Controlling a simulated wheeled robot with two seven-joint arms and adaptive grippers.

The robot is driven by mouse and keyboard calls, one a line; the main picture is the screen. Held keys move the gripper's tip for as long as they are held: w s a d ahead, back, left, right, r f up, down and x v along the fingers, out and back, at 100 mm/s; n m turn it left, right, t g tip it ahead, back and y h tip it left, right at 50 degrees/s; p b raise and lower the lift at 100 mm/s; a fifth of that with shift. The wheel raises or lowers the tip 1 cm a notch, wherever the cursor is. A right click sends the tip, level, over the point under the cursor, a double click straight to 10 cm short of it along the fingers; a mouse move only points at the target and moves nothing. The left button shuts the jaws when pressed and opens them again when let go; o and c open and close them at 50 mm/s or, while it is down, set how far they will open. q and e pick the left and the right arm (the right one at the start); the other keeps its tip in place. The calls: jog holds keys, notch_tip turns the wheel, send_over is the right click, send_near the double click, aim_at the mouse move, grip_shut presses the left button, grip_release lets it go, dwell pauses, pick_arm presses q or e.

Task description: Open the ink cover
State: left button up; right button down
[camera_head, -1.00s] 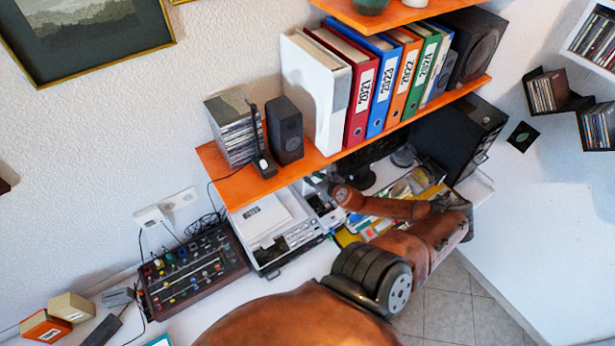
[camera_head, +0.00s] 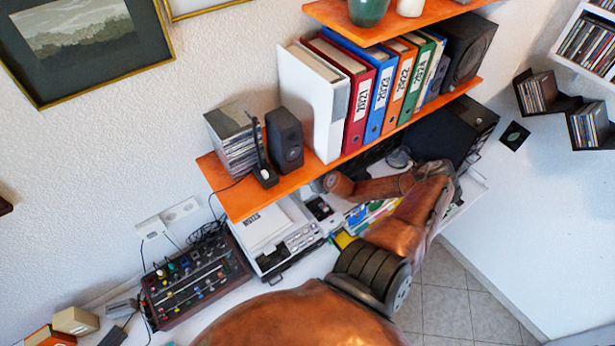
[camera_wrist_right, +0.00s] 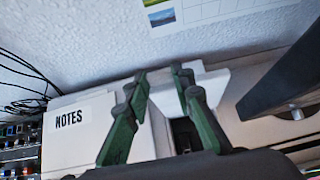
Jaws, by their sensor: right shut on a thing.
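The white printer with the NOTES label (camera_head: 265,228) stands on the desk under the orange shelf; in the right wrist view its lid (camera_wrist_right: 75,140) is on the left. The white ink cover (camera_wrist_right: 212,82) appears raised at the printer's right part, with a dark opening (camera_wrist_right: 184,132) below it. My right gripper (camera_wrist_right: 160,84) has dark green fingers at this cover and is shut on it; the exact contact is partly hidden by the fingers. In the head view the shelf and my arm hide this gripper. My left gripper is not in view.
The orange shelf (camera_head: 238,200) with binders overhangs the printer close to my right arm. A mixer (camera_head: 195,280) stands left of the printer. A dark slanted edge (camera_wrist_right: 285,80) is close on the right in the wrist view. A black speaker box (camera_head: 440,135) stands further right.

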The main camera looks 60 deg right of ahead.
jog(key=shift+w+d+r, duration=0.3)
jog(key=shift+d+r, duration=0.1)
jog(key=shift+r, duration=0.05)
jog(key=c, duration=2.1)
grip_release()
jog(key=o, duration=0.5)
jog(key=shift+s+a+f, duration=0.1)
jog(key=shift+s+a, duration=0.05)
jog(key=shift+a, duration=0.05)
jog(key=shift+f, duration=0.15)
jog(key=shift+s+a, duration=0.1)
jog(key=s+a, duration=0.1)
jog(key=s, duration=0.3)
jog(key=s+a, duration=0.2)
jog(key=s, duration=0.2)
jog(key=s+a, duration=0.2)
jog(key=s, duration=0.1)
jog(key=shift+s+r, duration=0.4)
